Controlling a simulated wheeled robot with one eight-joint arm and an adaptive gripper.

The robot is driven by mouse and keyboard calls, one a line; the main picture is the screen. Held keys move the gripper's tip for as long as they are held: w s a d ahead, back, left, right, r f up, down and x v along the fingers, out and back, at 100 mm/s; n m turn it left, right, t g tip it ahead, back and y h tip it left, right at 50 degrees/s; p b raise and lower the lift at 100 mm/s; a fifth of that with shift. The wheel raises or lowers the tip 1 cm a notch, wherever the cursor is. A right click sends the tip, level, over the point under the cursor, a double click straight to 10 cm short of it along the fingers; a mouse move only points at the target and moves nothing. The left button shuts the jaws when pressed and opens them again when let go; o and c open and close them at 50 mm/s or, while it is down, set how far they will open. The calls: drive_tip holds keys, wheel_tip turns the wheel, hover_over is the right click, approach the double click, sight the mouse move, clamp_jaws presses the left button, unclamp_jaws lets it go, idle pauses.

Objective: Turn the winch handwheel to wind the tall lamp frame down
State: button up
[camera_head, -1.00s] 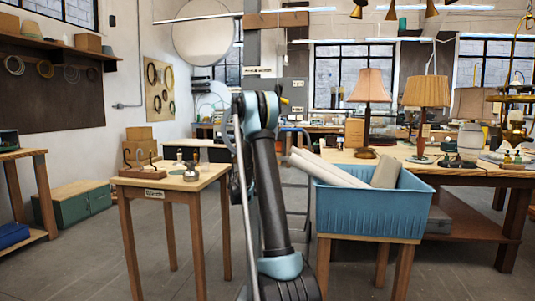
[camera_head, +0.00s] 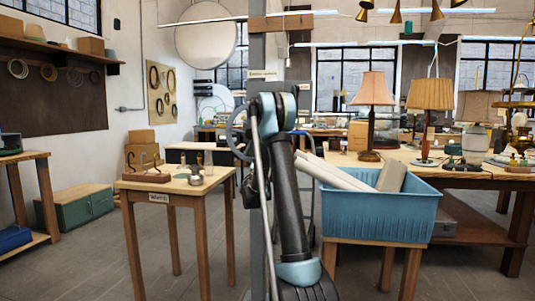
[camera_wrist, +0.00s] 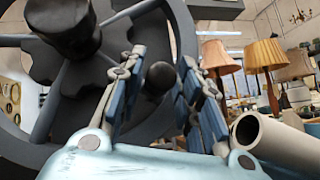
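The dark handwheel (camera_wrist: 160,18) fills the left of the wrist view, with a large hub and spokes. In the head view its rim (camera_head: 235,128) shows beside the grey post, partly hidden by my arm. My gripper (camera_wrist: 161,62) is open, its blue-padded fingers apart at the wheel's rim side. A dark round knob (camera_wrist: 160,77) shows between the fingers, with small gaps on both sides; I cannot tell any contact. In the head view my arm hides most of the gripper. A tall brass frame (camera_head: 512,103) stands at the right edge; I cannot tell whether it is the lamp frame.
A blue bin (camera_head: 380,218) with pale tubes (camera_head: 335,171) stands right of my arm. A small wooden table (camera_head: 215,182) with hooks and small jars stands left. A workbench (camera_head: 470,172) with shaded lamps is behind right. Open floor shows at the lower left.

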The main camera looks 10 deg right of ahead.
drive_tip(key=shift+a, duration=0.15)
drive_tip(key=v, duration=1.2)
